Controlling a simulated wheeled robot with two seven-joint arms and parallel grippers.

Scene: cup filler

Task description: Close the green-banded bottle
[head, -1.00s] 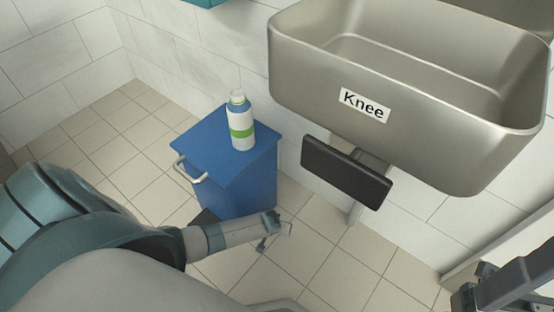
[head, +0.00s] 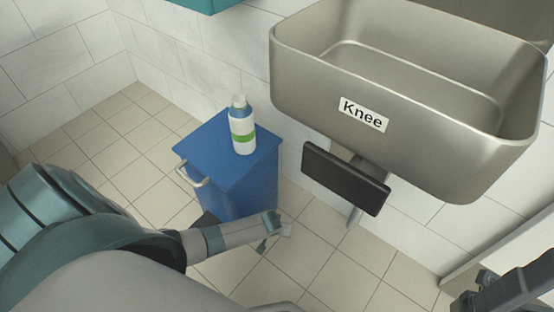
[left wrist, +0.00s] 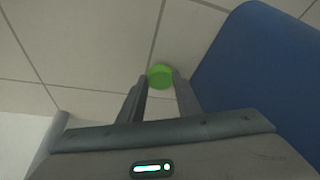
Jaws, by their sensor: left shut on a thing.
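The green-banded bottle (head: 242,126) stands upright on top of a blue cabinet in the head view. It is white with a blue shoulder, a green band and a pale narrow neck. My left gripper (head: 273,236) is low in front of the cabinet, apart from the bottle and below it. In the left wrist view, my left gripper (left wrist: 160,82) is shut on a small round green cap (left wrist: 160,76) at its fingertips. Dark parts of my right arm show at the lower right edge of the head view; the state of its jaws is unclear.
The blue cabinet (head: 215,152) has a pale handle (head: 190,176) on its front. A steel sink (head: 400,90) labelled Knee hangs on the wall at right, with a dark knee panel (head: 345,178) below. Tiled floor around the cabinet is clear.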

